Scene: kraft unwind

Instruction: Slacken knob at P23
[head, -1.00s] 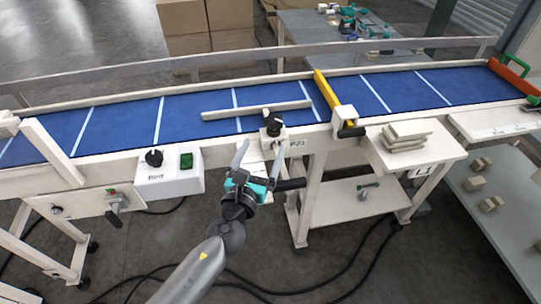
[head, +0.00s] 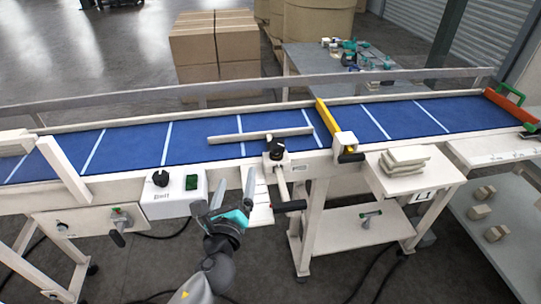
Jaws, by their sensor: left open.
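A dark knob (head: 275,151) sits on a pale block at the near edge of the blue conveyor, by a small label that reads P23 in the earlier frame. Below it a pale bar ends in a black handle (head: 290,206). A pale guide bar (head: 260,136) lies across the belt just behind the knob. My left gripper (head: 234,184) is open and empty, left of and below the knob and apart from it. Its two grey fingers point up. My right gripper is not in view.
A white control box (head: 174,194) with a black dial and green switch stands left of my gripper. A yellow bar (head: 326,121) crosses the belt at right. A side shelf (head: 418,180) holds stacked pale slabs.

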